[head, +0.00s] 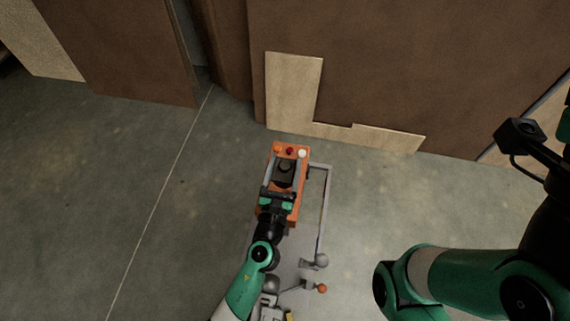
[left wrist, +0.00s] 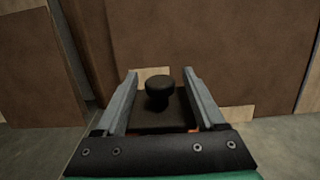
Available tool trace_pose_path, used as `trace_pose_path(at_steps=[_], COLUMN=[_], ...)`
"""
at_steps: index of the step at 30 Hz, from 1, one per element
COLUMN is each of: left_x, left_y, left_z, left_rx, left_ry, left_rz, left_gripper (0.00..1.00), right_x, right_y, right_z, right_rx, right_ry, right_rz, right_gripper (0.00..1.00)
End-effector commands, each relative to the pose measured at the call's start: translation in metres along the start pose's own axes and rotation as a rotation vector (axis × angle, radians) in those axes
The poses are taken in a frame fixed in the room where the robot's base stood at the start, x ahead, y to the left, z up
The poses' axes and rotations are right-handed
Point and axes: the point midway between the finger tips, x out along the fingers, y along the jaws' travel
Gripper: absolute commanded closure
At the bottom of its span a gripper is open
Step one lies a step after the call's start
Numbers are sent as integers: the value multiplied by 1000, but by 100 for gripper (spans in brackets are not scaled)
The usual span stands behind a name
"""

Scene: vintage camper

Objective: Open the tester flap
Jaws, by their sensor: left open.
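The tester is an orange box (head: 278,150) on a grey stand, with red and white buttons at its far end. Its dark flap carries a round black knob (head: 285,168), which also shows upright in the left wrist view (left wrist: 158,88). My left gripper (head: 285,172) is open over the tester, and its two grey fingers (left wrist: 160,84) stand on either side of the knob with gaps. The flap (left wrist: 165,118) looks closed, though the gripper hides part of it. My right arm is at the right, and its gripper is not visible.
A grey frame (head: 322,215) runs along the tester's right side. Small levers with a grey knob (head: 321,260) and an orange knob (head: 322,288) stand nearer. Brown panels with a pale wood piece (head: 290,85) lean behind. The floor at left is clear.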

Motion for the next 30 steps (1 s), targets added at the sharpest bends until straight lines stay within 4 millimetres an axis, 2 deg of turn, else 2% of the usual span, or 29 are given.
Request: trace_pose_path(at_steps=[4,15,16,30], left_x=[0,-1,-1,-1], left_y=[0,0,0,0], left_z=[0,0,0,0], left_rx=[0,0,0,0], left_ry=[0,1,1,1], left_rz=[0,0,0,0], left_gripper=[30,97,100,100], right_x=[0,0,0,0], right_y=[0,0,0,0], right_z=[0,0,0,0], right_rx=[0,0,0,0], right_ry=[0,0,0,0], right_rz=[0,0,0,0], right_gripper=[50,50,50,50])
